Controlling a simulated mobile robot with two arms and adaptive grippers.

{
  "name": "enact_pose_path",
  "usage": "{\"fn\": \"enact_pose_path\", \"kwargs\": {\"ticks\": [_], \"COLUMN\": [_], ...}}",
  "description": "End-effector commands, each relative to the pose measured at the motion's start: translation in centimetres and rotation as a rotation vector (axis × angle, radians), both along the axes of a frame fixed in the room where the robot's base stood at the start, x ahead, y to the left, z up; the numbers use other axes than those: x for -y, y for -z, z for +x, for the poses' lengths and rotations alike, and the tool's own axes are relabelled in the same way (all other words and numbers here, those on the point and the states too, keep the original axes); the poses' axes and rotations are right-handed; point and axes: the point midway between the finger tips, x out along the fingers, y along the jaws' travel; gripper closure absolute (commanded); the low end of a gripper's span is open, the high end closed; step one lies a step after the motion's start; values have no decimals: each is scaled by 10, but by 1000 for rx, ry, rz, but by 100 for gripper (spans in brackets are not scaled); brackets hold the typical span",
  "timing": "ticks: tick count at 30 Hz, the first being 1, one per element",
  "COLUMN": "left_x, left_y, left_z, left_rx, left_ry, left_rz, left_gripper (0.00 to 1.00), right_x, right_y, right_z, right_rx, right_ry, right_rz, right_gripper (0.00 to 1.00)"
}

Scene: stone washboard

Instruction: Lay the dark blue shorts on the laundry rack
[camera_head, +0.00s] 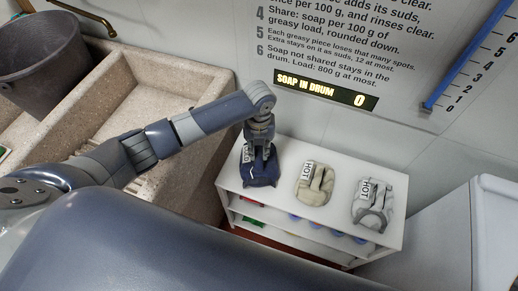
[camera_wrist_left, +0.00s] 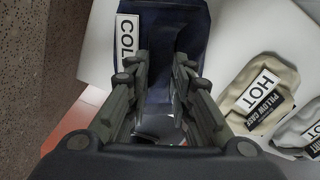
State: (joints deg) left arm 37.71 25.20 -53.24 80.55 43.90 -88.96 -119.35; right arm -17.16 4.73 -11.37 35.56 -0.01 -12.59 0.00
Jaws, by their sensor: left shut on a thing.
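The dark blue shorts (camera_head: 261,171) lie bunched at the left end of a white shelf's top. In the left wrist view, the dark blue cloth (camera_wrist_left: 180,28) carries a white label that reads "COL", the rest being cut off. My left gripper (camera_head: 261,155) points down onto the shorts and is shut on them; its two fingers (camera_wrist_left: 160,68) show on either side of a fold in the wrist view. The shorts appear to rest on the shelf. I see nothing that is clearly a laundry rack. My right gripper is not in view.
The white shelf (camera_head: 287,155) also holds a beige pillow case (camera_head: 314,185) and a whitish piece (camera_head: 374,203), both labelled HOT. A stone washboard basin (camera_head: 180,85) with a dark bucket (camera_head: 40,60) stands left. A display (camera_head: 325,93) reads "SOAP IN DRUM 0".

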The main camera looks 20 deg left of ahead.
Motion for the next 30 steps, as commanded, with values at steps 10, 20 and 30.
{"fn": "enact_pose_path", "kwargs": {"ticks": [10,20,30], "left_x": [0,0,0], "left_y": [8,12,4], "left_z": [2,1,2], "left_rx": [7,5,7], "left_ry": [-1,-1,-1], "left_rz": [-2,0,-1], "left_gripper": [100,59,59], "right_x": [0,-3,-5], "right_y": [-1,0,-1], "right_z": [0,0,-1], "right_rx": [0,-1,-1], "right_ry": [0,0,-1], "right_rz": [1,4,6], "right_gripper": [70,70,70]}}
